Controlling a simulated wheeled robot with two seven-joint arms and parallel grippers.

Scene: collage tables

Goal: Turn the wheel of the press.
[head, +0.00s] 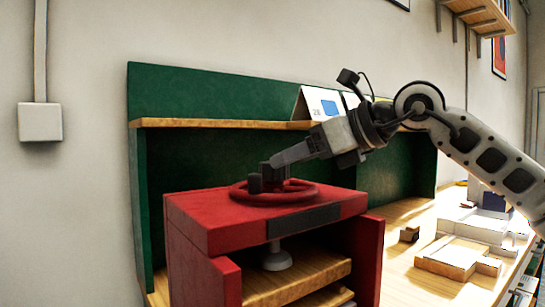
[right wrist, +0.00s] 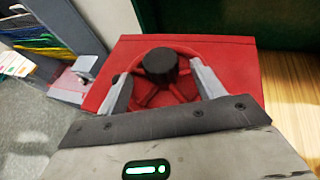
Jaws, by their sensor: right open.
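The press (head: 215,218) is a red box-shaped frame with a dark plate on its front and a pale round foot (head: 277,258) under its top. Its red spoked wheel (head: 300,195) lies flat on top and also shows in the right wrist view (right wrist: 184,88). A black knob (right wrist: 159,65) stands up from the wheel. My right gripper (head: 268,180) is over the wheel, pointing down at it. In the right wrist view its two grey fingers (right wrist: 163,86) are apart, one on each side of the wheel, below the knob. Contact with the wheel cannot be told. My left gripper is not in view.
A green-backed bench with a wooden shelf (head: 210,123) stands behind the press. A desk calendar (head: 318,103) stands on the shelf. Pale wooden boxes (head: 450,257) and a small dark block (head: 409,234) are on the table to the right.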

